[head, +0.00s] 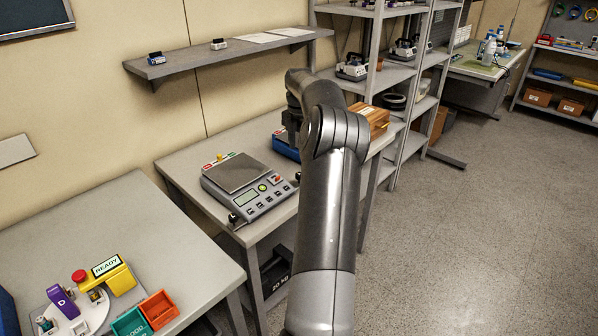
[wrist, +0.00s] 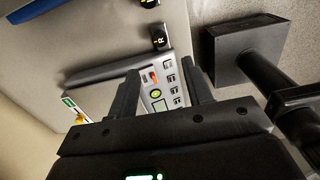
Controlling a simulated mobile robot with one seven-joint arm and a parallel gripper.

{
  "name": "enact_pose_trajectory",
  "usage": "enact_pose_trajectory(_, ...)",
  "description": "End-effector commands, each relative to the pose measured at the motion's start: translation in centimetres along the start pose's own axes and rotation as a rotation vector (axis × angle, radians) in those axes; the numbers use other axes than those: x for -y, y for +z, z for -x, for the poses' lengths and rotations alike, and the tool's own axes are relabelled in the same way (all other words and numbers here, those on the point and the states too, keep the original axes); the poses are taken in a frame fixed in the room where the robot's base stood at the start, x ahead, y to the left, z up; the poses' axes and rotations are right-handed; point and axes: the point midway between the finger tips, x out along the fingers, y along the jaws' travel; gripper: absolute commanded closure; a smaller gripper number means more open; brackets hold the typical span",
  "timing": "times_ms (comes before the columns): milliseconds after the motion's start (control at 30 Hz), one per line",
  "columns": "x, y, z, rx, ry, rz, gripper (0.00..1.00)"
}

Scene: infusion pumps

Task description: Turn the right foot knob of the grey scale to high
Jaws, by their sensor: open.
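The grey scale (head: 247,196) stands on the middle bench in the head view, with a flat weighing plate and a front panel with a display. Its right foot knob (head: 298,177) is a small dark knob at the right front corner. In the wrist view a black knob marked R (wrist: 160,40) lies just beyond my fingertips, at the end of the scale's panel (wrist: 158,98). My gripper (wrist: 160,70) is open and empty, its two fingers apart over the panel. In the head view my arm hides most of the gripper. The knob's setting is too small to read.
A blue bin (head: 286,146) and a wooden box (head: 370,122) are on the same bench, close to my arm. A wall shelf (head: 225,58) runs above. A nearer bench (head: 120,215) at left holds coloured bins. The floor at right is clear.

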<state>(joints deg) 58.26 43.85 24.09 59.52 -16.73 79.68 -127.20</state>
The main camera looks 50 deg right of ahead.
Motion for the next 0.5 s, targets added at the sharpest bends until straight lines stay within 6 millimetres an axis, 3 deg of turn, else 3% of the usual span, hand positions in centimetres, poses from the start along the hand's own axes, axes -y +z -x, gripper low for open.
enact_pose_trajectory(167, 0.0, 0.0, -2.0, -0.004, -0.002, 0.004, 0.54)
enact_pose_trajectory(500, 0.0, 0.0, -8.3, -0.003, -0.001, 0.002, 0.54)
